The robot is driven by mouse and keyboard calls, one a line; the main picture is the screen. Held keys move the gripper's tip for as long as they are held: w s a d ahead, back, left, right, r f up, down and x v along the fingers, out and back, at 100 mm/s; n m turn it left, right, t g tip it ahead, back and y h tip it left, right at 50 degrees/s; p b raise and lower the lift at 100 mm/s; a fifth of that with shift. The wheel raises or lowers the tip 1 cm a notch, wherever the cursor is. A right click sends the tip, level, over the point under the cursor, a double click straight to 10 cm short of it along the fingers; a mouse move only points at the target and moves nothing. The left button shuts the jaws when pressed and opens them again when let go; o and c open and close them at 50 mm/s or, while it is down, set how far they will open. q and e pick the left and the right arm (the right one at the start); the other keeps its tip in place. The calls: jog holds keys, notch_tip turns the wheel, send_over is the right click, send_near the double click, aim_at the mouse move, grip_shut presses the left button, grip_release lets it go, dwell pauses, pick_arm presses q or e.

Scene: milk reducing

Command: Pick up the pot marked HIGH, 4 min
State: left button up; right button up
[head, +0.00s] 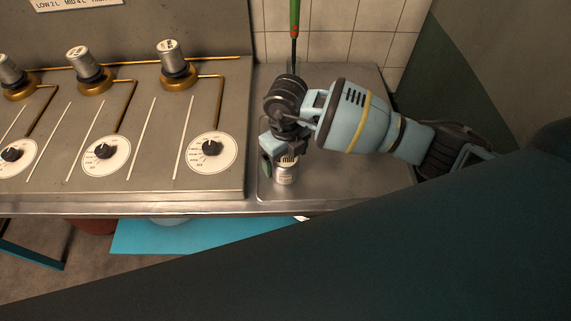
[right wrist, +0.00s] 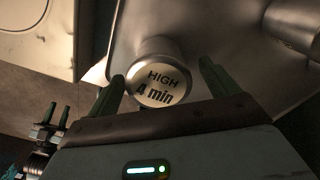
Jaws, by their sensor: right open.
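The pot marked HIGH, 4 min (right wrist: 157,86) is a small silver cylinder. Its round end with the label faces the camera in the right wrist view. In the head view the pot (head: 286,173) stands on the metal counter, just below my right gripper (head: 279,157). In the right wrist view my right gripper (right wrist: 161,70) is open, with one green finger on each side of the pot. I cannot tell whether either finger touches it. Two small green prongs at the lower left of that view look like my left gripper (right wrist: 59,108), too small to read.
A metal control panel (head: 225,100) with dials fills the left, and several other silver pots (head: 178,62) stand on brass bases along it. The metal counter (head: 340,185) has bare room right of the pot. A green-handled tool (head: 294,20) stands behind, against the tiled wall (head: 340,45).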

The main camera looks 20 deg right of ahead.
notch_tip(320, 180, down, 4)
jog(key=shift+s+f, duration=0.1)
jog(key=c, duration=1.2)
notch_tip(320, 180, up, 10)
jog(key=shift+r, duration=0.1)
